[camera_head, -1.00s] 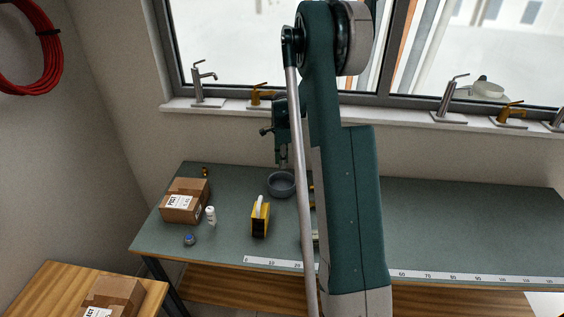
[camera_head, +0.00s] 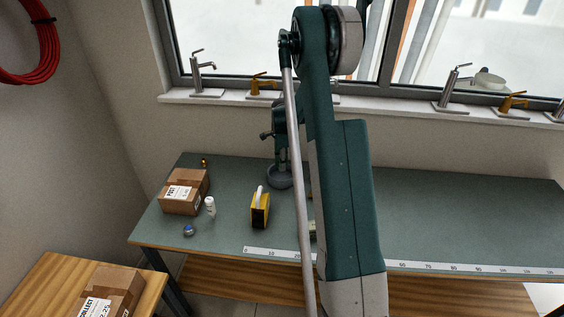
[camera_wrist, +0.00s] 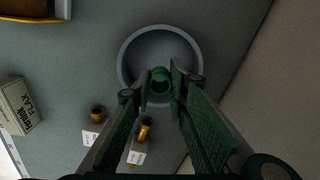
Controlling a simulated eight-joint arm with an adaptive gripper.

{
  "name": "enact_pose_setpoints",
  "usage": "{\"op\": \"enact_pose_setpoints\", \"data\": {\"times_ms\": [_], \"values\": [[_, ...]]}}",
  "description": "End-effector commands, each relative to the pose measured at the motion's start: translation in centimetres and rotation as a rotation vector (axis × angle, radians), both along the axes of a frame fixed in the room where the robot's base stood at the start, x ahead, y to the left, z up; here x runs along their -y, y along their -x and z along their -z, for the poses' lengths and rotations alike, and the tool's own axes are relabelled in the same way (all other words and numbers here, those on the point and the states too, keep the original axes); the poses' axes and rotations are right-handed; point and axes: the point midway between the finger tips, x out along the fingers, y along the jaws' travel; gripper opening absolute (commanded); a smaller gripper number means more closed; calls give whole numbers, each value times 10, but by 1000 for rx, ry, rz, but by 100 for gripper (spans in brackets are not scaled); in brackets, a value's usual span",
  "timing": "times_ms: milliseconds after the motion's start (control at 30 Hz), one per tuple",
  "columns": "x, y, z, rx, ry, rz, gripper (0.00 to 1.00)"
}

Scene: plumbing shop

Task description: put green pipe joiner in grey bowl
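The grey bowl (camera_head: 279,182) stands on the green-grey bench top, left of my arm. It also shows at the top middle of the wrist view (camera_wrist: 128,58). My gripper (camera_head: 282,163) points down over the bowl and partly hides it in the head view. In the wrist view, the green pipe joiner (camera_wrist: 160,82), a small ring-ended piece, sits between the two green fingertips (camera_wrist: 162,80). Both fingers appear to touch its sides. The joiner lies over the bowl's inside; its height above the bowl floor is hard to tell.
Left on the bench are a cardboard box (camera_head: 184,193), a white bottle (camera_head: 210,206), a small blue round item (camera_head: 189,230) and a yellow-black item (camera_head: 260,210). Brass fittings (camera_wrist: 145,128) and a small labelled box (camera_wrist: 19,106) lie near the bowl. Taps (camera_head: 204,75) line the sill behind.

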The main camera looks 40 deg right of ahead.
Motion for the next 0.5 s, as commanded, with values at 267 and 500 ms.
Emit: {"op": "enact_pose_setpoints", "data": {"times_ms": [267, 500], "values": [[0, 0, 23, 0, 0, 0, 12], [0, 0, 32, 0, 0, 0, 12]]}}
